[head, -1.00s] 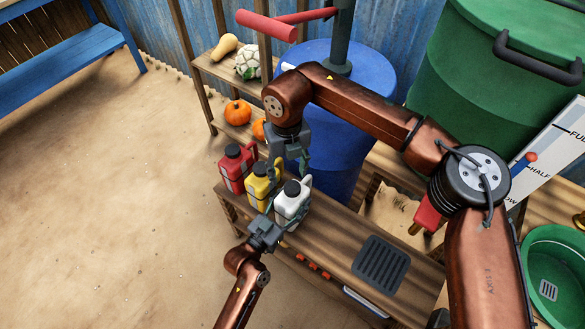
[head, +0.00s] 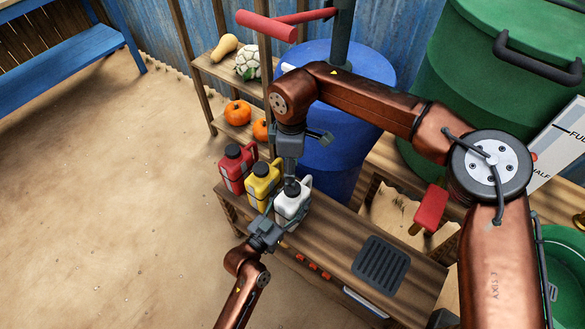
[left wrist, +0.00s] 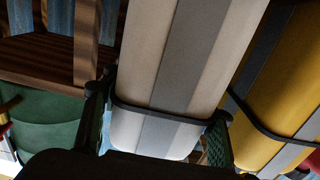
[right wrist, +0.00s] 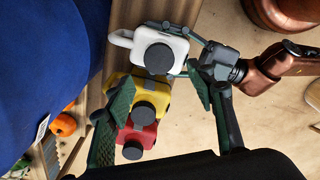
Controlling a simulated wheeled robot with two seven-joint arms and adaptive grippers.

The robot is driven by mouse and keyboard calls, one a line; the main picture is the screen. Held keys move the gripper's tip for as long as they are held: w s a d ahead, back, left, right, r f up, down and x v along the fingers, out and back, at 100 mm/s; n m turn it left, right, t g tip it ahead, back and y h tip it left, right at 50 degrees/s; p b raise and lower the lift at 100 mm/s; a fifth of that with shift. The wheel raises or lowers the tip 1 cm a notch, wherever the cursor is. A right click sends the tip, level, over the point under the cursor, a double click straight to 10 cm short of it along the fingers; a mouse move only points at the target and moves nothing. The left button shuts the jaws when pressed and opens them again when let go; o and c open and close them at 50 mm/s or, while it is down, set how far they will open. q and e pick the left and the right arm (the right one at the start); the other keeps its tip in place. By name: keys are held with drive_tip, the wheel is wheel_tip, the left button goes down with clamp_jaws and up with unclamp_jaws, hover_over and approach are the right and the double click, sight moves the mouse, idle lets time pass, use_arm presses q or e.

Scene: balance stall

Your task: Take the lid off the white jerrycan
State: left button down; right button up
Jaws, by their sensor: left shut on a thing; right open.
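The white jerrycan (head: 289,208) stands upright on the wooden bench, with its dark round lid (right wrist: 158,58) on top. My left gripper (head: 272,226) is shut on the jerrycan's body from the front; its fingers press both sides in the left wrist view, where the pale body (left wrist: 140,60) shows. My right gripper (head: 291,172) points down just above the jerrycan and partly hides its lid in the head view. In the right wrist view my right gripper (right wrist: 162,88) is open, its fingers spread and empty, with the lid beyond them, towards the picture's top.
The yellow jerrycan (head: 260,187) and red jerrycan (head: 234,170) stand in a row close to the white one. A blue barrel (head: 345,165) stands behind. The bench (head: 330,240) is clear to the right, up to a dark grate (head: 380,265).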

drive_tip(key=shift+m, duration=0.7)
drive_tip(key=shift+f, duration=0.2)
wheel_tip(320, 180, down, 8)
drive_tip(key=shift+r, duration=0.2)
drive_tip(key=shift+w, duration=0.1)
drive_tip(key=shift+c, duration=0.7)
